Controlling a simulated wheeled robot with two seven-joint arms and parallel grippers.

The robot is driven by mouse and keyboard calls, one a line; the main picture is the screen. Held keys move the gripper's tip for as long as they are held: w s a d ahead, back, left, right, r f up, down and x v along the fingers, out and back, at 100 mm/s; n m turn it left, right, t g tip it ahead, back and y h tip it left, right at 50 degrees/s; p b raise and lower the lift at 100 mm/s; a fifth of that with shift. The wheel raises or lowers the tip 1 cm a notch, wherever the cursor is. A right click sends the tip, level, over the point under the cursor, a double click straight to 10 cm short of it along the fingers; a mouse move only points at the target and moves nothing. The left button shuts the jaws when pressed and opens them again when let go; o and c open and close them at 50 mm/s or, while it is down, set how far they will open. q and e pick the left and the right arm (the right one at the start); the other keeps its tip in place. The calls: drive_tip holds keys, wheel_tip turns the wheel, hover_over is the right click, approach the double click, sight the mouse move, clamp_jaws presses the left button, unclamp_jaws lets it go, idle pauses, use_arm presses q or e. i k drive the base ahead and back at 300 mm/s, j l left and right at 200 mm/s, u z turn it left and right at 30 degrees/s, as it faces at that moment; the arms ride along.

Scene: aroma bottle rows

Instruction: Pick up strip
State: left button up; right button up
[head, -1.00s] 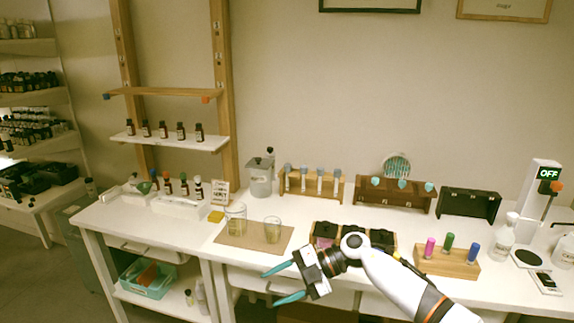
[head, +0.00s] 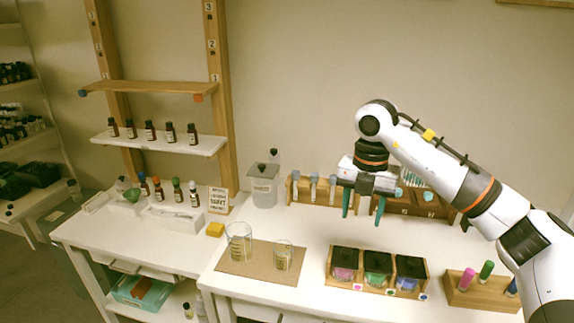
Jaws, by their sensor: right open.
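My right gripper (head: 363,212) is open and empty, its two green fingers pointing down above the back of the white table. It hangs in front of the gap between a wooden rack (head: 304,202) holding several upright blue-topped sticks (head: 314,186) and a brown wooden holder (head: 428,210). The gripper and arm hide part of both. A pale, ribbed, fan-like item (head: 414,178) shows behind the brown holder, partly covered by my arm. I cannot tell for sure which item is the strip. My left gripper is not in view.
Three lidded jars in a wooden tray (head: 346,286) stand in front of the gripper. Two glass beakers (head: 238,241) stand on a brown mat (head: 229,262). A wooden block (head: 466,296) with coloured vials is at right. A grey canister (head: 264,184) stands at the back.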

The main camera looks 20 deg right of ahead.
sight(295, 174)
drive_tip(key=i, duration=1.35)
